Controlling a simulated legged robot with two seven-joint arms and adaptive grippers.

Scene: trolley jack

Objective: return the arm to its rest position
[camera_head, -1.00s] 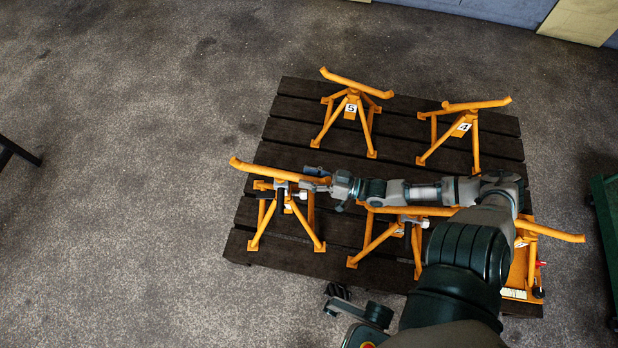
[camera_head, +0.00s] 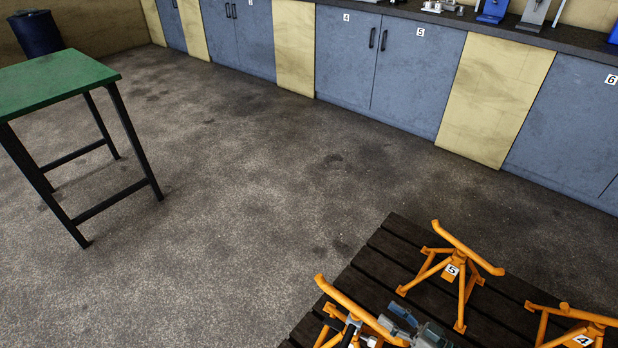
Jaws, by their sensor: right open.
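My right gripper (camera_head: 396,318) shows at the bottom edge, with only its fingers and front part in view. It is open, close beside the orange bar of the nearest stand (camera_head: 345,300). I cannot tell whether it touches the bar. The rest of my right arm is below the picture. My left gripper is out of view.
Orange stands labelled 5 (camera_head: 458,272) and 4 (camera_head: 572,325) stand on the dark slatted pallet (camera_head: 378,262). A green-topped table (camera_head: 55,82) is at the left. Blue-grey cabinets (camera_head: 390,62) line the back. The floor between is clear.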

